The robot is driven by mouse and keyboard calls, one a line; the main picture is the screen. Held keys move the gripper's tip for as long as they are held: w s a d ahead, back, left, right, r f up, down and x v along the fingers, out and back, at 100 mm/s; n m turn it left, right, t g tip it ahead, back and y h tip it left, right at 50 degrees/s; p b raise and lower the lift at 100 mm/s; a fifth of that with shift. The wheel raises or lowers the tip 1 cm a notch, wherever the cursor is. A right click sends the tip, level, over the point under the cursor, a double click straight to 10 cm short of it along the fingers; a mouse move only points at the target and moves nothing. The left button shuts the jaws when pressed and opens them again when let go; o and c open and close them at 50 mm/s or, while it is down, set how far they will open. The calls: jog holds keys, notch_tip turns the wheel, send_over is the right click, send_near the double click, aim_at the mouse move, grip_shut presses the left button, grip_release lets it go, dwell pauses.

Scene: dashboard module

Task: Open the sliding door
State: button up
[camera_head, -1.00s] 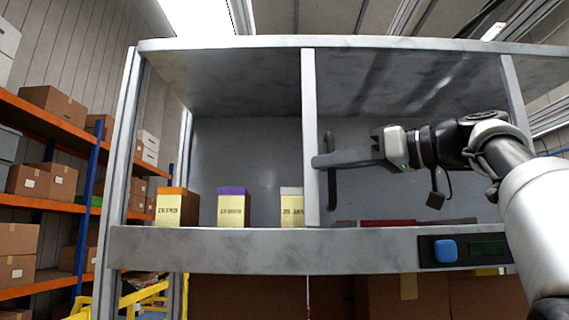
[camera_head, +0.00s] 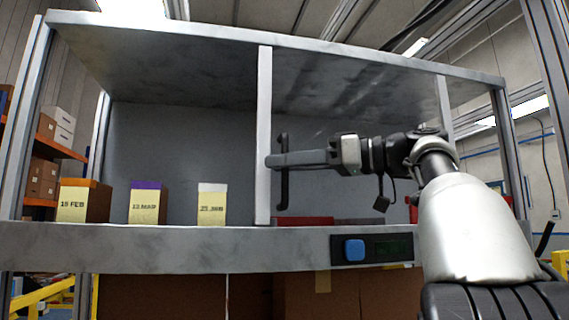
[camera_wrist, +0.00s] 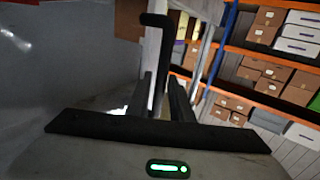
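The sliding door shows as a pale grey upright frame edge (camera_head: 264,130) near the middle of the cabinet front. A black vertical handle (camera_head: 284,194) stands just right of that edge. My gripper (camera_head: 276,161) reaches in from the right at the handle's mid-height. In the wrist view the handle (camera_wrist: 155,20) runs down between the two dark fingers of my gripper (camera_wrist: 163,85), which are close together on it. The contact itself is partly hidden. The compartment left of the door edge is open to view.
Boxes with yellow labels (camera_head: 212,207) stand inside at the left. A blue button (camera_head: 354,250) and a dark display sit on the lower rail (camera_head: 180,248). A frame post (camera_head: 446,105) rises near my arm at right. Storage shelves (camera_head: 60,150) stand behind at left.

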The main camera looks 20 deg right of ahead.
jog(key=p+v, duration=0.2)
jog(key=v, duration=1.5)
jog(key=shift+s, duration=0.25)
jog(key=shift+d, duration=0.15)
